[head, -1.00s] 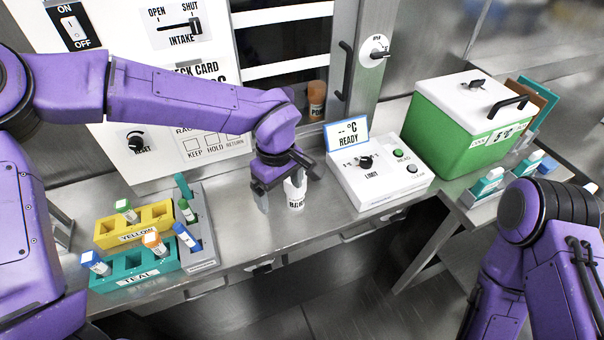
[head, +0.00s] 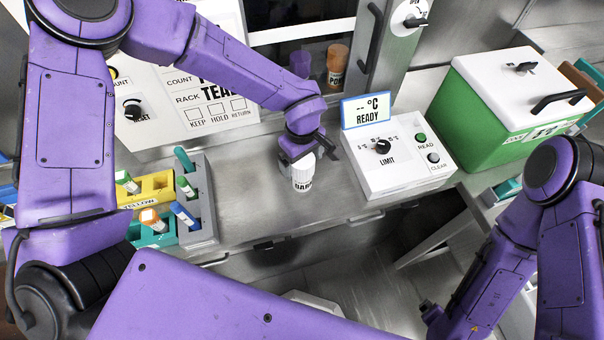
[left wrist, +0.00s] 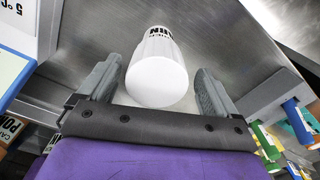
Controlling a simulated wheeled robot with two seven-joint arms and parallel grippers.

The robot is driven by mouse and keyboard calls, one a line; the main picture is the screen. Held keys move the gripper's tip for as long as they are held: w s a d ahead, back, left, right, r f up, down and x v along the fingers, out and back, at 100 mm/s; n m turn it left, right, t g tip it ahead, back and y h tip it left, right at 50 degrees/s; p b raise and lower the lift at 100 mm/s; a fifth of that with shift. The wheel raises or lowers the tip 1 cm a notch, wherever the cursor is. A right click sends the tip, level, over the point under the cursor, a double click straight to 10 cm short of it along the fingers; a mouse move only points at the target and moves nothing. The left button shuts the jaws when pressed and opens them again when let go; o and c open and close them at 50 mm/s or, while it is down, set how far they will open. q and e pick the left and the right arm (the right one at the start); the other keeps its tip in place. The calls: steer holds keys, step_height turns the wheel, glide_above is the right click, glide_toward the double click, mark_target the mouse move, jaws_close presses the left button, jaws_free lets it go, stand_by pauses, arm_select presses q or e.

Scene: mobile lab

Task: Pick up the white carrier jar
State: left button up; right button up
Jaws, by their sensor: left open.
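The white carrier jar (head: 303,178), with a black-lettered label, stands upright on the steel bench in the head view. My left gripper (head: 306,152) is at the jar, reaching in from behind it. In the left wrist view the jar (left wrist: 158,75) lies between the two grey fingers of the left gripper (left wrist: 159,70). The fingers are apart, one on each side, with small gaps to the jar. My right arm shows at the right of the head view; its gripper is not seen.
A white control box (head: 395,165) with a READY display (head: 366,112) stands right of the jar. A grey rack (head: 200,215) and yellow rack (head: 158,188) with tubes stand left. A green cooler (head: 485,105) is farther right. An orange-capped jar (head: 337,68) is behind the window.

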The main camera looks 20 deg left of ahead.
arm_select(q)
steer(key=shift+w+f, duration=0.25)
steer(key=shift+f, duration=0.3)
steer(key=shift+w+f, duration=0.25)
steer(key=shift+f, duration=0.25)
steer(key=shift+s+r, duration=0.15)
steer(key=shift+s, duration=0.2)
steer(key=shift+s+r, duration=0.1)
steer(key=c, duration=1.4)
